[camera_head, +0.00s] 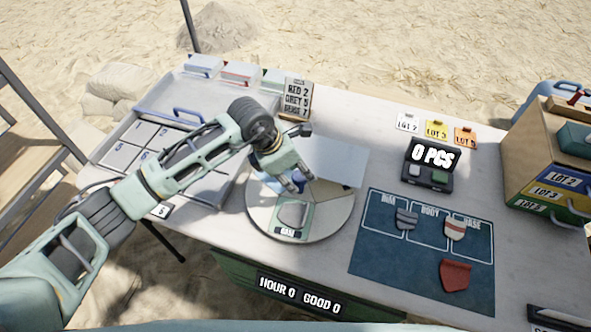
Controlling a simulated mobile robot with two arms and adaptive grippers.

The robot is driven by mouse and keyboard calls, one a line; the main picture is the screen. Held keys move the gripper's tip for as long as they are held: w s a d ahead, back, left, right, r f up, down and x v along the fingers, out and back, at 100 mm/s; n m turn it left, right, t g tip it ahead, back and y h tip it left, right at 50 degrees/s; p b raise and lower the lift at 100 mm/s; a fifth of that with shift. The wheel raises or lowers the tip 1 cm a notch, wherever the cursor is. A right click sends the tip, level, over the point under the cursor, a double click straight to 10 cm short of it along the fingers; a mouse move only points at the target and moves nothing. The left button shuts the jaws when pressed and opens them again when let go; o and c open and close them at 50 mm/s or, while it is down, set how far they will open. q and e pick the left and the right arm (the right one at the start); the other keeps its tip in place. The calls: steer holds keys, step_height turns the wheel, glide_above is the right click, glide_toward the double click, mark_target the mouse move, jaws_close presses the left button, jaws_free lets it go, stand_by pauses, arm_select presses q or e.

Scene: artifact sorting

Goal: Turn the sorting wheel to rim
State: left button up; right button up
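The sorting wheel (334,222) is a pale round disc in the middle of the table. A green-framed compartment labelled BASE, holding a grey piece (292,214), faces the front edge. A pale flat panel (335,160) covers the wheel's far right part. My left gripper (299,181) points down at the wheel, just behind the BASE compartment. Its fingertips are small in the picture, and I cannot tell whether they are apart or hold anything. My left arm hides part of the wheel's far left side. My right gripper is not in view.
A blue mat (385,262) with RIM, BODY and BASE boxes lies at right, bearing grey, striped and red sherds. A counter (428,168) reads 0 PCS. Lot cards and a drawer box (545,165) stand farther right. Grey trays (150,150) fill the left side.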

arm_select(q)
jaws_close()
steer(key=shift+r, duration=0.1)
stand_by(0.3)
steer(key=shift+w+a, duration=0.15)
